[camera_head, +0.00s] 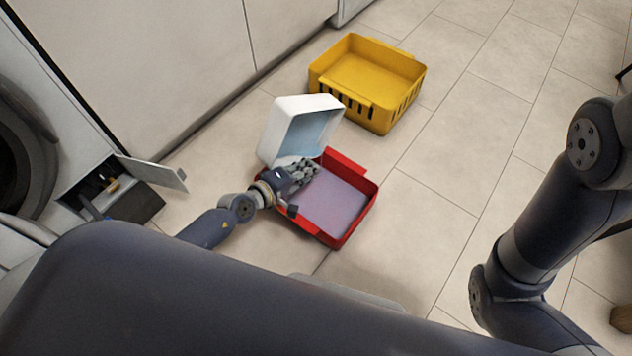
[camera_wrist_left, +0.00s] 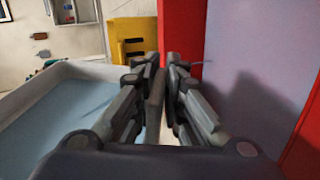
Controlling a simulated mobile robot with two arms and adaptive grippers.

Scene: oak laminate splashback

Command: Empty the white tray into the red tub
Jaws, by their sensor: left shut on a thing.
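The white tray (camera_head: 283,118) is tipped up on its side at the far left of the red tub (camera_head: 358,217), its pale blue inside facing the tub. It also shows in the left wrist view (camera_wrist_left: 85,70), on the left, and the inside that I see is bare. The tub stands on the floor; its visible lilac bottom is bare, and its near left part is hidden by my arm. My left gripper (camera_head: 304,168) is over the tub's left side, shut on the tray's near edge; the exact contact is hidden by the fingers. My right gripper is out of view.
A yellow crate (camera_head: 369,80) with slotted sides stands on the floor behind the tub. White cabinet fronts (camera_head: 160,60) run along the left. A small open flap (camera_head: 155,173) and a dark box stand left of my arm.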

